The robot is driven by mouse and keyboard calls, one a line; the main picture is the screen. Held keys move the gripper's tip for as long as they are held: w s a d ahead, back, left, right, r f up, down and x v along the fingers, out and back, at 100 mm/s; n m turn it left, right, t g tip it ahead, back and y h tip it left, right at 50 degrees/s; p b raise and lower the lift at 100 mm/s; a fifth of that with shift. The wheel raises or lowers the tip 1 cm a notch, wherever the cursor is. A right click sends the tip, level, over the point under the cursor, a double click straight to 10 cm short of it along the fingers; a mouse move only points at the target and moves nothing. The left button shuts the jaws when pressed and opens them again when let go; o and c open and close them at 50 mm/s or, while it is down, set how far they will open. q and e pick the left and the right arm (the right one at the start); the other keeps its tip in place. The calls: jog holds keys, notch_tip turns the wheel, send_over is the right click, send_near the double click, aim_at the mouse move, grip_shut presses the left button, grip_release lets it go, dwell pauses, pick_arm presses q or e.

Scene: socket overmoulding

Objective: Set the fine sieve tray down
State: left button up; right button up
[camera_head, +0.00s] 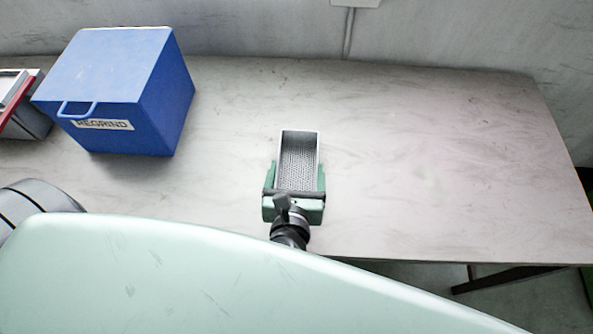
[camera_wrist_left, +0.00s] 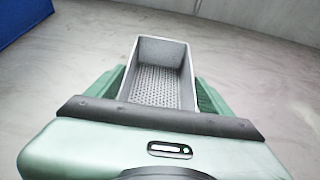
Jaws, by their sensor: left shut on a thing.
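The fine sieve tray (camera_head: 298,160) is a small grey rectangular box with a perforated floor. In the head view it is over the middle of the table (camera_head: 420,150), close to the front edge. My left gripper (camera_head: 297,180) is shut on it, with one green finger on each long side. In the left wrist view the tray (camera_wrist_left: 158,85) lies between the fingers of my left gripper (camera_wrist_left: 160,95), its near end hidden by the gripper body. I cannot tell whether the tray's underside touches the table. My right gripper is not in view.
A blue box labelled REGRIND (camera_head: 125,90) stands at the left of the table. A grey container with a red edge (camera_head: 22,105) is beside it at the far left. The table is clear to the right of the tray and behind it.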

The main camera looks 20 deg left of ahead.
pick_arm(q)
jog(key=o, duration=1.4)
jog(key=shift+r, duration=0.2)
jog(key=v, duration=0.7)
jog(key=shift+s, duration=0.25)
